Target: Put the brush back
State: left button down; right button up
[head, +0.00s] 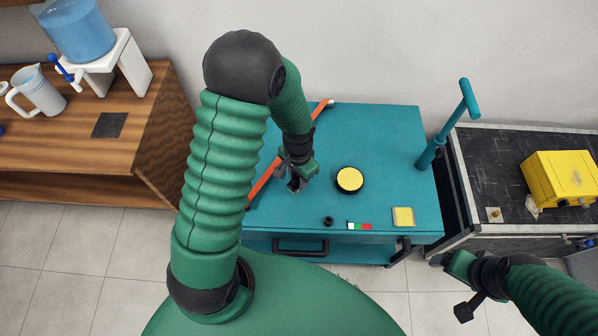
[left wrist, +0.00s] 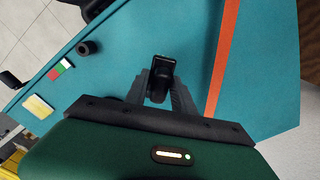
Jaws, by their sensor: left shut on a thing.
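My left gripper (head: 294,186) is low over the teal cart top (head: 385,130), between an orange bar and a round yellow-and-black item. In the left wrist view its two fingers (left wrist: 160,92) are closed on a small black block (left wrist: 161,68), which seems to be the brush; no bristles show. Whether the block touches the cart top, I cannot tell. In the head view the fingers mostly hide it. My right gripper (head: 440,260) is at the lower right, beside the cart's front right corner; its fingers are too small and dark to read.
The orange bar (head: 263,183) lies across the cart top. The round item (head: 350,179), a black knob (head: 328,221), a coloured strip (head: 359,226) and a yellow pad (head: 403,216) are nearby. A teal handle (head: 446,130) rises at right, beside a black case (head: 500,165) with a yellow box (head: 562,178).

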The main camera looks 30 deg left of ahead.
pick_arm(q)
jog(key=w, duration=0.1)
jog(key=w+a, duration=0.1)
jog(key=w, duration=0.1)
jog(key=shift+a+f, duration=0.15)
jog(key=shift+a, duration=0.2)
jog(key=shift+w+f, duration=0.2)
jog(key=shift+f, duration=1.6)
jog(key=c, duration=1.1)
grip_release()
jog(key=shift+o, duration=0.2)
